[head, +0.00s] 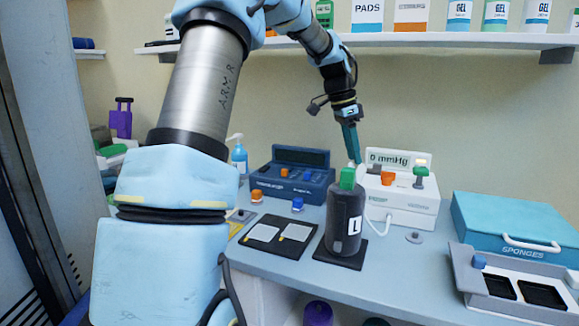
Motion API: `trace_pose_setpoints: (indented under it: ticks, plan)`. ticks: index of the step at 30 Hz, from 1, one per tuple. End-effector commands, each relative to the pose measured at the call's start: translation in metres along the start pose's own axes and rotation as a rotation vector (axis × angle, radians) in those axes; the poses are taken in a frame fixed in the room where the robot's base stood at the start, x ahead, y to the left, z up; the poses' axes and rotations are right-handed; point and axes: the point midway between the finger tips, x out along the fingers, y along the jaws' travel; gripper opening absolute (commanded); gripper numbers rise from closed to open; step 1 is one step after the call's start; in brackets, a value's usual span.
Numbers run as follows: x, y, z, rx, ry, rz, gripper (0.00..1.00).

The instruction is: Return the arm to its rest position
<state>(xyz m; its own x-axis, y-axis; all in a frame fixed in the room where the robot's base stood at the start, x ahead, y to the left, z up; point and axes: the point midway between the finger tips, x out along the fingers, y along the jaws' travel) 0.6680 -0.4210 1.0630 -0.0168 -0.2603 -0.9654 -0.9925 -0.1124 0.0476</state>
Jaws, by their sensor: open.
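My arm reaches up from the lower left and over the table, then its last links come down at the upper middle. My gripper (353,158) points down just above and behind the green cap (347,178) of a dark grey bottle marked L (345,217). The jaws are open, though their far side is hard to make out at this size. The bottle stands upright on a black pad (340,254). I cannot tell whether the fingertips touch the cap. Nothing shows held in the jaws.
A blue device (290,180) and a white 0 mmHg unit (402,195) stand behind the bottle. A teal SPONGES case (515,228) and grey tray (470,285) are at right. A shelf (440,40) with gel bottles runs close behind my arm. Some tabletop (400,275) in front is clear.

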Motion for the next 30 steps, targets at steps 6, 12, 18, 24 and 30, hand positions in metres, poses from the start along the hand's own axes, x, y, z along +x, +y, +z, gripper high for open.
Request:
trace_pose_setpoints:
  ticks: [6, 12, 18, 24, 30]
  plan:
    - [0.024, 0.037, 0.118, -0.475, -0.09, -0.12, 0.42]
    - [0.04, 0.094, 0.224, -0.912, -0.104, -0.227, 0.42]
    - [0.053, 0.151, 0.287, -1.222, -0.08, -0.289, 0.42]
    - [0.058, 0.172, 0.305, -1.326, -0.065, -0.307, 0.42]
    - [0.058, 0.172, 0.305, -1.327, -0.066, -0.306, 0.42]
